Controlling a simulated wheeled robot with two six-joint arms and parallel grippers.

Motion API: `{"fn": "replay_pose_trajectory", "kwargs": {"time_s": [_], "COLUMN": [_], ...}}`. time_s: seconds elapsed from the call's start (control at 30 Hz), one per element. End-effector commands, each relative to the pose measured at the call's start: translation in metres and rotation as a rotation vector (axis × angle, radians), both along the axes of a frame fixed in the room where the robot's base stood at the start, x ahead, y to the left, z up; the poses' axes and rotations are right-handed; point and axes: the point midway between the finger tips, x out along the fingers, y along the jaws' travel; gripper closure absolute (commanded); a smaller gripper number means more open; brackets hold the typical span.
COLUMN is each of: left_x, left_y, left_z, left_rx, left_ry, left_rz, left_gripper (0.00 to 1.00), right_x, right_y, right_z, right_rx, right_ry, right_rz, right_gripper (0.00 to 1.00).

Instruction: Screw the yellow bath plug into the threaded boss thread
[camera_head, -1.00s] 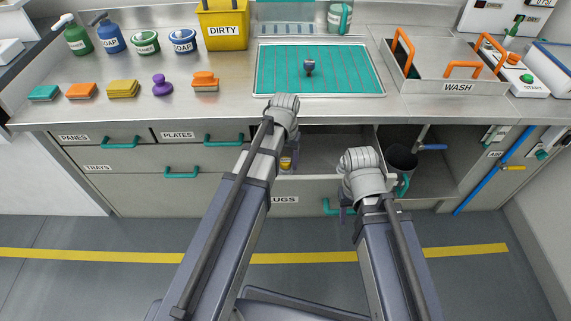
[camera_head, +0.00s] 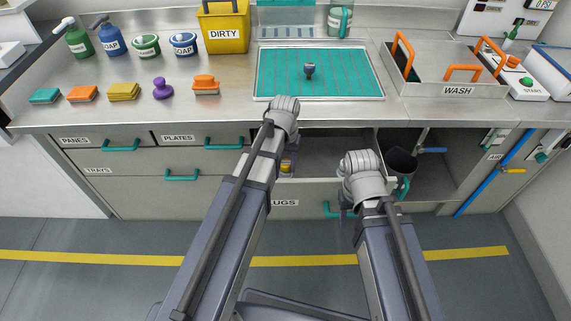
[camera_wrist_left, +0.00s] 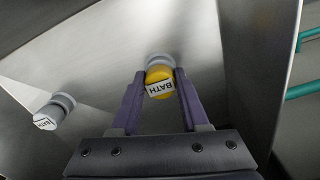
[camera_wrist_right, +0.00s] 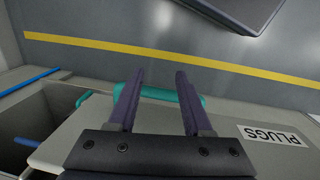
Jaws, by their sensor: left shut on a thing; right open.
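The yellow bath plug (camera_wrist_left: 159,82), with a white BATH label and a grey end, is between the fingers of my left gripper (camera_wrist_left: 160,75) in the left wrist view. The gripper is shut on it inside the open PLUGS drawer. In the head view the plug (camera_head: 287,167) shows just below my left wrist, with the fingers largely hidden. A small grey and dark fitting (camera_head: 309,70) stands on the teal mat; I cannot tell whether it is the threaded boss, and no thread is visible. My right gripper (camera_wrist_right: 158,78) is open and empty in front of the drawer.
A second plug (camera_wrist_left: 55,112), grey with a white label, lies in the drawer. The PLUGS drawer front (camera_wrist_right: 235,128) is below my right gripper. The teal mat (camera_head: 350,85) is otherwise clear. Sponges, bottles and the DIRTY bin (camera_head: 223,30) stand left; the WASH basin (camera_head: 460,90) is right.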

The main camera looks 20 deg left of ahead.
Motion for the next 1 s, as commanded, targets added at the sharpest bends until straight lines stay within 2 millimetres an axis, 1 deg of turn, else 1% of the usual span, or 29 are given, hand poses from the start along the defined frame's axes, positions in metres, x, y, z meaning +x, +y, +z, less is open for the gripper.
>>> {"fn": "replay_pose_trajectory", "kwargs": {"time_s": [0.27, 0.6, 0.7, 0.8, 1.0], "left_x": [0.000, 0.000, 0.000, 0.000, 0.000], "left_y": [0.000, 0.000, 0.000, 0.000, 0.000], "left_z": [0.028, 0.081, 0.092, 0.098, 0.101], "left_rx": [0.000, 0.000, 0.000, 0.000, 0.000], "left_ry": [0.000, 0.000, 0.000, 0.000, 0.000], "left_rz": [0.000, 0.000, 0.000, 0.000, 0.000], "left_gripper": [1.00, 1.00, 1.00, 1.00, 1.00], "right_x": [0.000, 0.000, 0.000, 0.000, 0.000], "right_y": [0.000, 0.000, 0.000, 0.000, 0.000], "right_z": [0.028, 0.081, 0.092, 0.098, 0.101], "right_rx": [0.000, 0.000, 0.000, 0.000, 0.000], "right_ry": [0.000, 0.000, 0.000, 0.000, 0.000], "right_rz": [0.000, 0.000, 0.000, 0.000, 0.000], "right_gripper": [0.50, 0.50, 0.50, 0.50, 0.50]}}
